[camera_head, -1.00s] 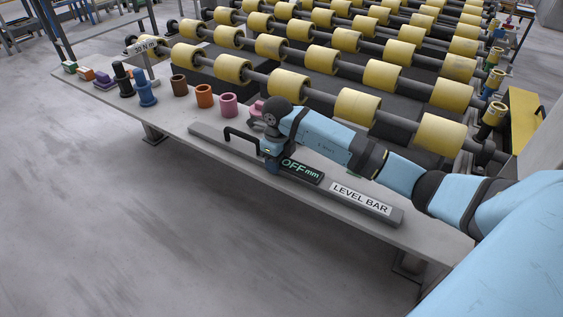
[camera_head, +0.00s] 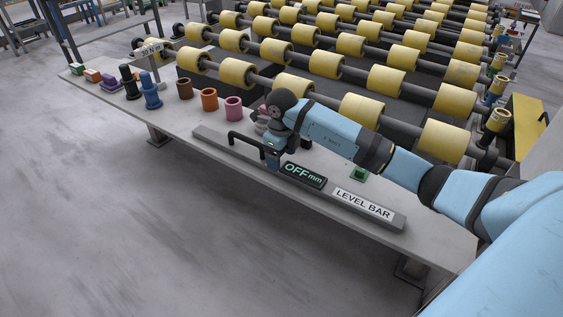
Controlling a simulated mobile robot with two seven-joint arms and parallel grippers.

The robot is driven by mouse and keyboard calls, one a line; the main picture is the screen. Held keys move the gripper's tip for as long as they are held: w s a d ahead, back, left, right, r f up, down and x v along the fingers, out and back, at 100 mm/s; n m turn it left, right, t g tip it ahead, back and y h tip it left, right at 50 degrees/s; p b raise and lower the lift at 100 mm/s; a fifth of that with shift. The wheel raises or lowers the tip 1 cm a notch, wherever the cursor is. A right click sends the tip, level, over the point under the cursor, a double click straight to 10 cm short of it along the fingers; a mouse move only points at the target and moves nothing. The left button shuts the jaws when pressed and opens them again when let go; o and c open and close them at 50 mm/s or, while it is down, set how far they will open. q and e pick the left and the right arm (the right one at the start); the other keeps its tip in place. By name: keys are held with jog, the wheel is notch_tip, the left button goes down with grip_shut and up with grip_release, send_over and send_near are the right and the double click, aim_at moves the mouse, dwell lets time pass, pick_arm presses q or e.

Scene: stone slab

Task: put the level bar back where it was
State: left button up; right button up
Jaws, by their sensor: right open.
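The level bar (camera_head: 318,189) is a long grey bar with a black handle (camera_head: 247,143), a display reading "OFF mm" (camera_head: 303,175) and a white "LEVEL BAR" label. It lies lengthwise along the front edge of the bench. My right gripper (camera_head: 272,162) points down at the right end of the handle, just left of the display. It is open, but its fingers are small and partly hidden by the wrist; I cannot tell whether they touch the handle. My left gripper is not in view.
The grey bench (camera_head: 235,190) also holds brown (camera_head: 184,88), orange (camera_head: 209,99) and pink (camera_head: 234,108) cups, blue (camera_head: 151,92) and black pieces, and a "30 N·m" sign (camera_head: 147,50). A small green piece (camera_head: 359,174) lies behind the bar. Yellow rollers stand behind the bench.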

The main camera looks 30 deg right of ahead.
notch_tip(320, 180, up, 8)
jog(key=p, duration=0.1)
jog(key=s+a+f+y, duration=0.3)
jog(key=s+a+y, duration=0.15)
jog(key=a, duration=0.55)
jog(key=s+a+f+y, duration=0.25)
jog(key=a+y, duration=0.35)
jog(key=a, duration=0.3)
jog(key=s+a+r+m+t+y, duration=0.5)
jog(key=s+a+m+t+y, duration=0.15)
jog(key=m+y, duration=0.2)
jog(key=s+d+f+m+t+h, duration=0.2)
jog(key=s+f+m+h, duration=0.4)
jog(key=m, duration=0.8)
jog(key=s+d+f+m+t+h, duration=0.3)
jog(key=s+f+m+h, duration=0.3)
jog(key=m, duration=0.9)
notch_tip(320, 180, down, 5)
jog(key=d+h, duration=0.1)
jog(key=h, duration=0.2)
jog(key=shift+s+d+r, duration=0.2)
jog(key=shift+s+d, duration=0.1)
jog(key=shift+d, duration=0.1)
